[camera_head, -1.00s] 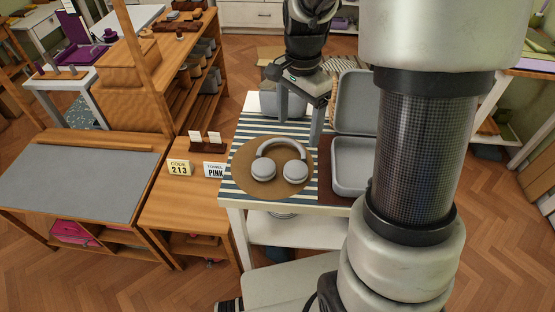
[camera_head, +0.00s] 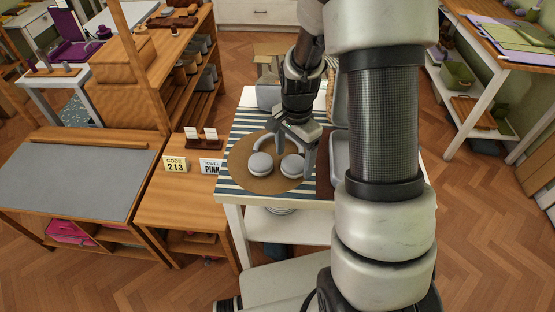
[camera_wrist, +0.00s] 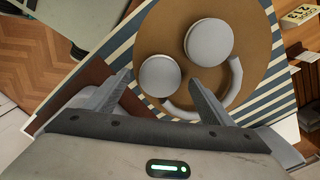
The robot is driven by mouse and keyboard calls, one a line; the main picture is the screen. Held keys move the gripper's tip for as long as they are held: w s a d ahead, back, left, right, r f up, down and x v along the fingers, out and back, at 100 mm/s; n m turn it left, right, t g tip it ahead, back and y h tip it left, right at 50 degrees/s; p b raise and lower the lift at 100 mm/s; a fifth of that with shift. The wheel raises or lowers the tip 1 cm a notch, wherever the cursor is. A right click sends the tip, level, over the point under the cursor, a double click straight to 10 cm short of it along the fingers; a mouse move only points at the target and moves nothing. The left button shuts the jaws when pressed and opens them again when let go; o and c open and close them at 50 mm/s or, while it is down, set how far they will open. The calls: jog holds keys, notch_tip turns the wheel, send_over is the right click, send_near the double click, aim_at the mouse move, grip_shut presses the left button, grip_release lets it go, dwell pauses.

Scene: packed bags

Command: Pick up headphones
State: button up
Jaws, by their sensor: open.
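The grey headphones (camera_head: 262,165) lie on a round brown mat (camera_head: 240,178) on a blue-and-white striped cloth. In the wrist view, both round ear cups show, and the curved headband (camera_wrist: 233,82) runs around the right and lower side of them. The gripper hides part of the headband in the head view. I cannot tell whether a finger touches it.
An open grey case (camera_head: 339,150) stands right of the mat, partly hidden by my arm. Left of it are the cards CODE 213 (camera_head: 175,164) and PINK (camera_head: 211,167) on a wooden table. The white table's edge (camera_head: 270,200) is close in front.

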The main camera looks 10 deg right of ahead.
jog(key=shift+f, duration=0.2)
jog(key=shift+r, duration=0.1)
jog(key=c, duration=1.2)
